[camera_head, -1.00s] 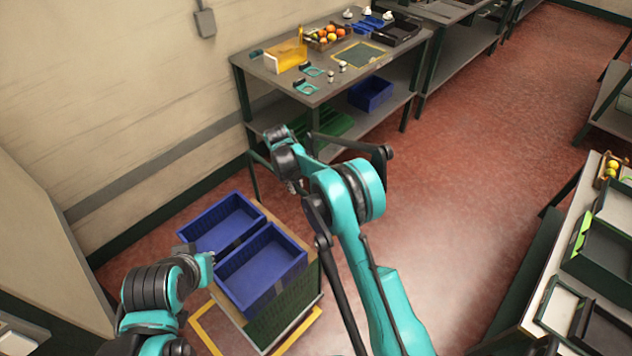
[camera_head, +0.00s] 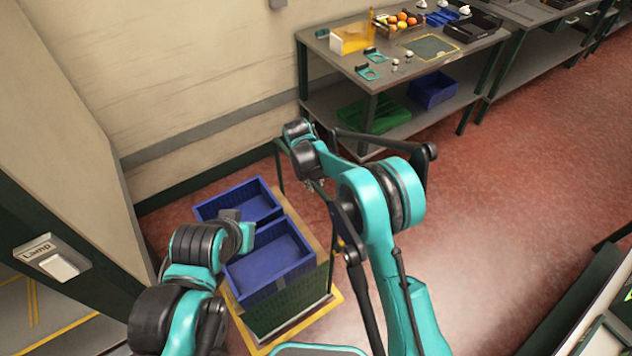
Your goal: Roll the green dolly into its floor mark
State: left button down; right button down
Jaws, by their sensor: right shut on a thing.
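The green dolly (camera_head: 285,316) has dark green mesh sides and carries two blue crates (camera_head: 270,262) side by side. A yellow floor outline (camera_head: 338,302) shows around its near and right sides; the dolly appears inside it, but the far side is hidden. A dark green upright (camera_head: 280,172) stands at the dolly's far end. My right gripper (camera_head: 311,184) is at the dolly's handle, shut on it, with the contact partly hidden by my arm. My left gripper (camera_head: 238,228) is over the crates' left edges; its fingers are too hidden to judge.
A grey workbench (camera_head: 440,75) stands behind, with oranges in a box (camera_head: 402,22), a yellow holder (camera_head: 352,36), and green (camera_head: 374,115) and blue (camera_head: 434,88) crates on its lower shelf. A wall panel with a "Lamp" switch (camera_head: 55,262) is at left. Red floor at right is open.

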jog(key=shift+s+a, duration=0.15)
jog(key=shift+a, duration=0.05)
jog(key=c, duration=1.6)
grip_release()
jog(key=shift+c, duration=0.2)
jog(key=shift+o, duration=1.1)
jog(key=shift+a, duration=0.1)
jog(key=shift+r, duration=0.2)
notch_tip(320, 180, up, 11)
jog(key=s+a, duration=0.1)
jog(key=shift+s+a+r, duration=0.2)
jog(key=shift+s+a, duration=0.05)
jog(key=shift+a, duration=0.15)
